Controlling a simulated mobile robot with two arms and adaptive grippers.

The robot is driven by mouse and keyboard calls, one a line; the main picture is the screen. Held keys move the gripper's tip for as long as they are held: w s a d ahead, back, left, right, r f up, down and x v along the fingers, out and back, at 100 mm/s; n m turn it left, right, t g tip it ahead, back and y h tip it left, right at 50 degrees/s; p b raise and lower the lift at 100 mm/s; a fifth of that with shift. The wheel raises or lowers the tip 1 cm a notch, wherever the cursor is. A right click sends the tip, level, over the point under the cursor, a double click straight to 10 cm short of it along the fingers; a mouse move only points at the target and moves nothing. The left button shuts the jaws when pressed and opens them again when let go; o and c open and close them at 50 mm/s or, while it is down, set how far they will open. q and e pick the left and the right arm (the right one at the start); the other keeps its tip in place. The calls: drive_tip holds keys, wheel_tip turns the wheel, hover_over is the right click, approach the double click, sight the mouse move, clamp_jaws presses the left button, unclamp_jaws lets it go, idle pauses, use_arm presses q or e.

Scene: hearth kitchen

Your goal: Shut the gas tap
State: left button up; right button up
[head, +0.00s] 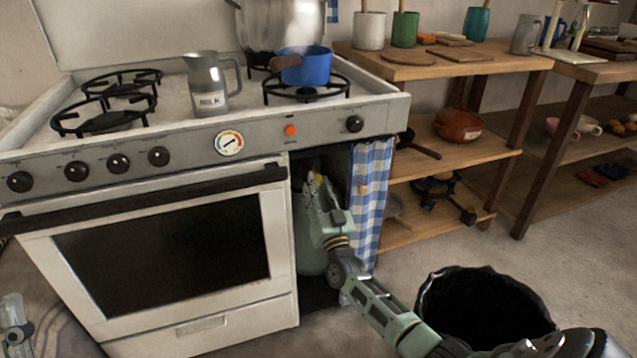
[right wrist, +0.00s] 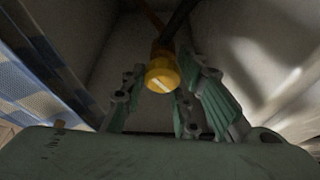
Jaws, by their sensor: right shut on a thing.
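The gas tap is a yellow knob (right wrist: 162,75) with a pale line across its face, in the middle of the right wrist view. My right gripper (head: 316,190) reaches into the open compartment beside the oven in the head view. In the right wrist view its fingers (right wrist: 165,98) stand on both sides of the yellow knob, shut on it. A pale green gas cylinder (head: 311,258) stands in the compartment, partly hidden by my arm. In the head view the tap is mostly hidden by my gripper. Part of my left gripper (head: 15,325) shows at the lower left edge; its fingers are unclear.
A blue checked curtain (head: 371,195) hangs right beside my right arm. The white stove (head: 150,330) stands to the left, with a blue pot (head: 308,68) and a milk jug (head: 207,88) on top. A black bin (head: 480,310) stands at the front right.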

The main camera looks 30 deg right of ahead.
drive_tip(key=m+h+p, duration=0.1)
drive_tip(key=m, duration=0.1)
drive_tip(key=m+g+h, duration=0.1)
drive_tip(key=m, duration=0.2)
drive_tip(key=shift+d+r+m+h+p, duration=0.1)
drive_tip(key=shift+d+m+h+p, duration=0.05)
drive_tip(key=shift+m+h+p, duration=0.2)
drive_tip(key=m+g+h+p, duration=0.1)
drive_tip(key=m+g+p, duration=0.1)
drive_tip(key=m, duration=0.2)
use_arm(q)
drive_tip(key=w+f+g+y, duration=0.2)
drive_tip(key=f+g, duration=0.3)
drive_tip(key=f, duration=0.3)
drive_tip(key=w+f+g+y, duration=0.2)
drive_tip(key=w+f+g, duration=0.3)
drive_tip(key=f, duration=0.4)
drive_tip(key=shift+a+f+g, duration=0.2)
drive_tip(key=shift+f+g, duration=0.05)
drive_tip(key=shift+g, duration=0.15)
use_arm(e)
drive_tip(key=shift+s+f+m+h, duration=0.1)
drive_tip(key=shift+f+m+h, duration=0.15)
drive_tip(key=shift+m, duration=0.1)
use_arm(q)
drive_tip(key=shift+w, duration=0.1)
